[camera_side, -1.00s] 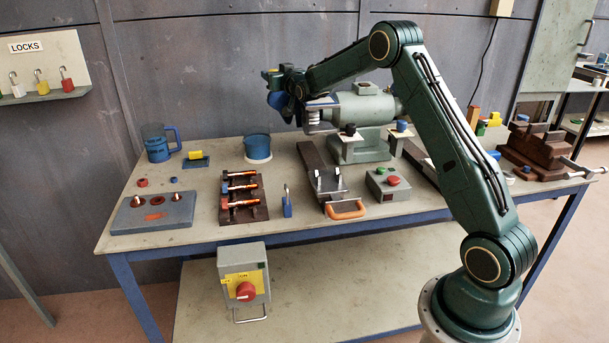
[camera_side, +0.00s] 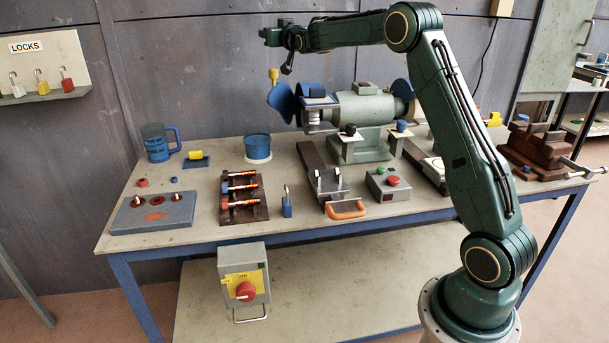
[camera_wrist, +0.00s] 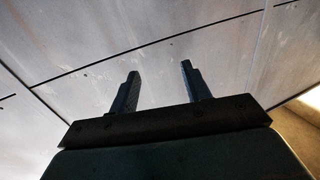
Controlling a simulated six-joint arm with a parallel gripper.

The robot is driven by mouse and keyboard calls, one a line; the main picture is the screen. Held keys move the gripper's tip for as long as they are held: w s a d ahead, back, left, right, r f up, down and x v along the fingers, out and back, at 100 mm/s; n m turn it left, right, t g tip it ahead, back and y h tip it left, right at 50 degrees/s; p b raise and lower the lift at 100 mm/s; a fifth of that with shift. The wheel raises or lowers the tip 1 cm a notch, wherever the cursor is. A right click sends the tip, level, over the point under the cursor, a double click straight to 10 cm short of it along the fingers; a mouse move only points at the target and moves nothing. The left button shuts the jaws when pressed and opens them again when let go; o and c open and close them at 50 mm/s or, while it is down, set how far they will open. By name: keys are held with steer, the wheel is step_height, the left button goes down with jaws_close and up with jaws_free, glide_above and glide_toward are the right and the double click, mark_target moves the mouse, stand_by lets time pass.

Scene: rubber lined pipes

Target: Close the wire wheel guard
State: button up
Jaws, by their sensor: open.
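The bench grinder (camera_side: 365,110) stands at the back middle of the workbench. At its left end is a blue guard (camera_side: 281,101) with a yellow knob (camera_side: 273,75) at its upper left. It leans out from the grinder's left end, apart from the other blue part there. The wire wheel itself cannot be made out clearly. My gripper (camera_side: 268,36) is raised above the yellow knob, clear of it, and points left. In the wrist view my gripper's two fingers (camera_wrist: 159,68) are apart with nothing between them.
A blue pot (camera_side: 257,147) and a blue mug (camera_side: 157,143) stand to the left. A clamp with an orange handle (camera_side: 346,209) and a button box (camera_side: 388,183) sit in front. A brown vise (camera_side: 540,148) is at the right. The wall (camera_wrist: 150,40) fills the wrist view.

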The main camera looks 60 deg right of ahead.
step_height(320, 180, up, 8)
stand_by(0.4)
steer(key=shift+c, duration=0.5)
steer(key=shift+f, duration=0.25)
steer(key=c, duration=0.7)
steer(key=a+f+n, duration=0.1)
steer(key=f, duration=0.2)
steer(key=w+a+f+n+g+h, duration=0.1)
steer(key=a+f+n, duration=0.1)
steer(key=f, duration=0.2)
steer(key=a+f+n+g+h, duration=0.1)
steer(key=f+n, duration=0.1)
steer(key=f, duration=0.1)
steer(key=shift+w+a+f, duration=0.2)
steer(key=shift+f, duration=0.2)
jaws_close()
steer(key=s+a+f+n+h, duration=0.2)
steer(key=s+a+f+n, duration=0.1)
steer(key=a+f+n, duration=0.4)
steer(key=f+n, duration=0.1)
steer(key=n, duration=0.1)
steer(key=shift+a+f+n+g, duration=0.15)
steer(key=shift+f+n+g, duration=0.2)
steer(key=shift+n+g, duration=0.05)
